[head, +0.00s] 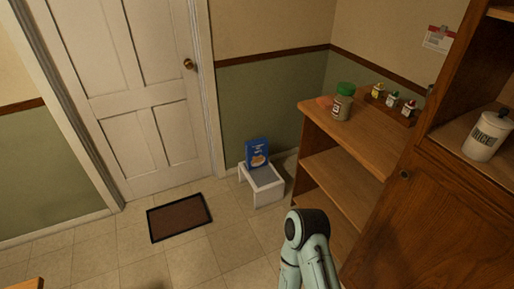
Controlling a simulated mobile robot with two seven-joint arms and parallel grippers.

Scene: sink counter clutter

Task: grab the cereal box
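A blue cereal box (257,153) with a picture of a bowl on its front stands upright at the back of a small white step stool (265,184), near the wall beside the door. Part of my arm shows at the bottom, right of centre, in front of the stool and well apart from the box. I cannot see the fingers of either gripper. Nothing is seen holding the box.
A wooden shelf unit (345,140) with a green-lidded jar (342,103) and small bottles stands right of the stool. A wooden cabinet (425,215) with a rice canister (488,134) is nearer. A dark doormat (179,217) lies before the white door (140,90). The tiled floor around it is clear.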

